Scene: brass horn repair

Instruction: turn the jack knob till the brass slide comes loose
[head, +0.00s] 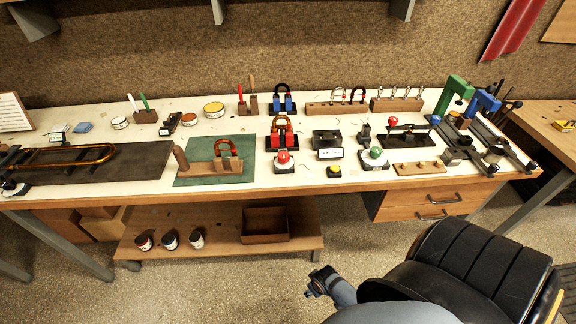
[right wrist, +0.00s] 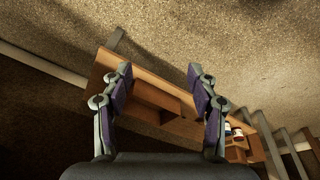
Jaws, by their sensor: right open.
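Brass U-shaped slides stand in several holders on the bench. A long brass slide (head: 75,163) lies on the dark board at the left. I cannot tell which knob is the jack knob; a red ball knob (head: 283,156) sits in front of the red block, and a green one (head: 375,152) is to its right. My right gripper (head: 318,283) is open and empty, low in front of the bench; its spread fingers show in the right wrist view (right wrist: 160,85). My left gripper is not in view.
The bench (head: 130,196) has a lower shelf (head: 218,246) with an open box (head: 265,225) and several small jars. A drawer unit (head: 432,203) hangs at the right. Green and blue presses stand at the right end. A black chair-like shape (head: 455,262) is at the lower right.

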